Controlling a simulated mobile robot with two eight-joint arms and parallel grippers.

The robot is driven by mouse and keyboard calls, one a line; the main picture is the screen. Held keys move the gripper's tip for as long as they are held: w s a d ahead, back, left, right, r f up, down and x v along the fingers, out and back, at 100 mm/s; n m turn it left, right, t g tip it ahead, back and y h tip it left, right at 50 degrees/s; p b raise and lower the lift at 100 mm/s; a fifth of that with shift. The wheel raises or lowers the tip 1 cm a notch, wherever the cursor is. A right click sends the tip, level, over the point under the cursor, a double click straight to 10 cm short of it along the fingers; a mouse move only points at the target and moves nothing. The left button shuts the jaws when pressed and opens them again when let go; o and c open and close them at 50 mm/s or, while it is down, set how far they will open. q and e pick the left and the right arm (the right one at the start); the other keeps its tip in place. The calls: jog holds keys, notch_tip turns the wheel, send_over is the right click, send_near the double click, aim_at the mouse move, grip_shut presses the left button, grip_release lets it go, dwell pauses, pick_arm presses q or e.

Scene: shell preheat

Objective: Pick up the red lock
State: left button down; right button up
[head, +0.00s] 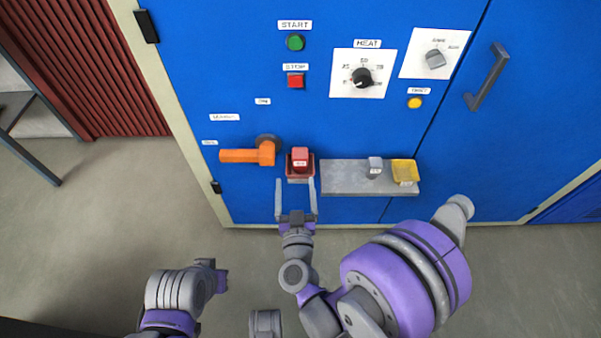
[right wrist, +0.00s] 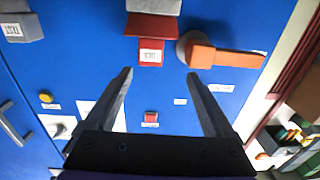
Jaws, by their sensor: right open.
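The red lock (head: 300,157) is a small red block with a white label, in a red holder (head: 299,173) on the blue cabinet front. It also shows in the right wrist view (right wrist: 151,52), near the top and centre. My right gripper (head: 295,184) is open and empty. Its two fingers point toward the lock, with one on each side of the holder's lower part in the head view. In the wrist view the lock appears beyond the fingertips, and a gap shows. Part of my left arm shows at the lower left; its fingers are not visible.
An orange handle (head: 240,155) juts out just left of the lock. A grey shelf (head: 345,178) to the right holds a grey labelled block (head: 375,167) and a yellow item (head: 404,171). Buttons and a black heat knob (head: 362,78) sit higher on the cabinet.

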aim_at(300, 164)
jog(key=shift+m+h, duration=0.3)
jog(key=shift+h, duration=0.2)
jog(key=w, duration=0.1)
jog(key=w+f, duration=0.1)
jog(key=w, duration=0.3)
jog(key=shift+d+f, duration=0.3)
jog(key=shift+w+d+r+b, duration=0.15)
jog(key=shift+w+r+b, duration=0.05)
jog(key=shift+w, duration=1.15)
jog(key=shift+w+d+r+b, duration=0.15)
jog(key=shift+w, duration=1.15)
jog(key=shift+c, duration=0.3)
grip_shut()
